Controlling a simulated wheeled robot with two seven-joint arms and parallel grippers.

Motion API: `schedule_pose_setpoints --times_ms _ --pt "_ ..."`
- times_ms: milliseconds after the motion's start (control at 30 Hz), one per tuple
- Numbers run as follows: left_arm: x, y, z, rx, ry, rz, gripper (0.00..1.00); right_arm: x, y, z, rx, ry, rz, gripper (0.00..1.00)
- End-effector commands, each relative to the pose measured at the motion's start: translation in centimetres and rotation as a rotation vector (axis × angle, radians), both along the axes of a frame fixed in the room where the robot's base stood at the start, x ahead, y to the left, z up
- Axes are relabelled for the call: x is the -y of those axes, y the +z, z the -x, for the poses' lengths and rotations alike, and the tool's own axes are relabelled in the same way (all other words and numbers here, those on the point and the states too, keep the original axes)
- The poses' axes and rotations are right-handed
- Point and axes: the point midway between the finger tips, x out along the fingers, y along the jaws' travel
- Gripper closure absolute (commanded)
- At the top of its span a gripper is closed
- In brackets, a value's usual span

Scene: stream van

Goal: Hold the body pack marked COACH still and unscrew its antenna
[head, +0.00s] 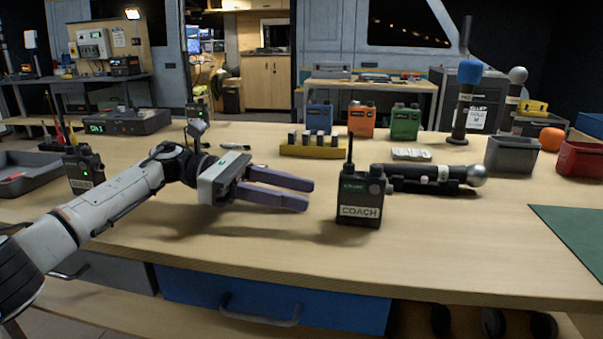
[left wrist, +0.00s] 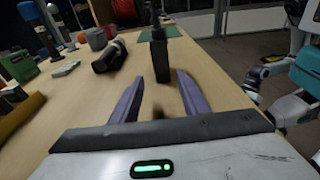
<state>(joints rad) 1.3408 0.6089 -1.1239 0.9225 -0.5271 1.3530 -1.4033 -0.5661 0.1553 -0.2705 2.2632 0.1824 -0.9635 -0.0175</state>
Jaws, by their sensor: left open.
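The body pack marked COACH (head: 360,200) is dark and stands upright on the table. Its thin black antenna (head: 350,155) rises from the top left of the pack. My left gripper (head: 312,195) is open and empty, its purple fingers pointing at the pack from the left, a short gap away. In the left wrist view the pack (left wrist: 160,57) stands beyond the fingertips of my left gripper (left wrist: 158,80), roughly midway between them. My right gripper is not clearly seen in either view.
A dark microphone (head: 425,178) lies right behind the pack. Blue, orange (head: 362,119) and green packs stand behind a yellow battery block (head: 313,150). A grey bin (head: 510,155) and a red bin (head: 582,160) stand at the right. The table front is clear.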

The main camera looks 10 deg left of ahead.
Motion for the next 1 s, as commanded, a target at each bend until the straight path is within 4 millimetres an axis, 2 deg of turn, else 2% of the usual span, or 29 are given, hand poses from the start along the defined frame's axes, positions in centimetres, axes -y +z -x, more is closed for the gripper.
schedule_pose_setpoints --times_ms 267,633,1000 --pt "1.6 -0.1 0.1 0.000 -0.003 0.001 0.59 0.1 0.2 0.1 0.003 -0.009 -0.001 0.65" --pt "6.0 -0.7 0.1 0.001 -0.003 0.001 0.59 0.6 0.7 0.1 0.026 -0.034 -0.005 0.65" --pt "9.4 -1.5 0.1 0.000 -0.002 0.002 0.59 0.2 -0.1 0.1 0.003 -0.012 -0.002 0.65"
